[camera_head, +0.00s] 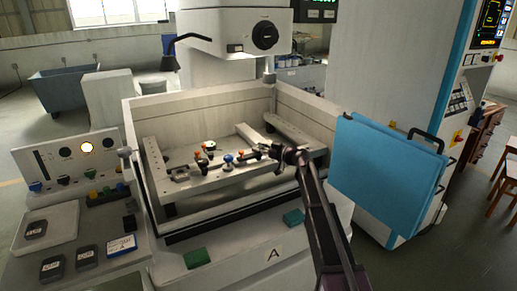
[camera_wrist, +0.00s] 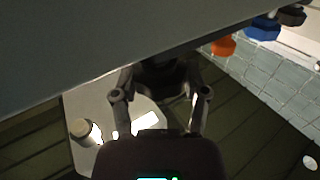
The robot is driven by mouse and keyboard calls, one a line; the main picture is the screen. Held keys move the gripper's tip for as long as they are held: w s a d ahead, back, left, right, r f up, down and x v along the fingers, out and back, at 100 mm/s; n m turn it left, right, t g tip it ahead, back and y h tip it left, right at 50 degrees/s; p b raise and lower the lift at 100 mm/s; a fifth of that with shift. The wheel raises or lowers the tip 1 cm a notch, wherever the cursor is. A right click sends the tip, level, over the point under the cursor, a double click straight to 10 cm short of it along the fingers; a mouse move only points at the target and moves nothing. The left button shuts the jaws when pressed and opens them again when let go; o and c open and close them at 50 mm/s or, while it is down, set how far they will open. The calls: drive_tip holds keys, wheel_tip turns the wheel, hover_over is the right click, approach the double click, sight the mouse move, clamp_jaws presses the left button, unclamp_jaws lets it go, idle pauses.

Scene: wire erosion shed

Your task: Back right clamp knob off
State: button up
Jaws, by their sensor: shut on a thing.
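My gripper (camera_head: 272,151) reaches over the front wall of the machine's tank, at the right end of a row of clamp knobs. In the wrist view its fingers (camera_wrist: 160,80) close on a dark knob (camera_wrist: 160,72), partly hidden by the fingers and shadow. In the wrist view an orange knob (camera_wrist: 222,46), a blue knob (camera_wrist: 262,30) and a black one (camera_wrist: 291,15) show at upper right. I cannot tell whether the held knob is still on its clamp.
The pale tank wall (camera_head: 195,107) surrounds the work area, and the machine head (camera_head: 237,30) hangs above. A blue panel (camera_head: 385,175) stands right of my arm. A tray (camera_head: 50,225) lies on the left console. A large grey surface (camera_wrist: 80,45) fills the wrist view's upper left.

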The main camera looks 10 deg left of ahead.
drive_tip(key=shift+s+a+g, duration=0.1)
drive_tip(key=shift+a+g, duration=0.05)
drive_tip(key=shift+g, duration=0.15)
drive_tip(key=o, duration=1.1)
drive_tip(key=shift+o, duration=0.2)
drive_tip(key=shift+d, duration=0.2)
drive_tip(key=v, duration=1.1)
drive_tip(key=shift+s+d, duration=0.2)
drive_tip(key=shift+d, duration=0.05)
drive_tip(key=shift+f, duration=0.1)
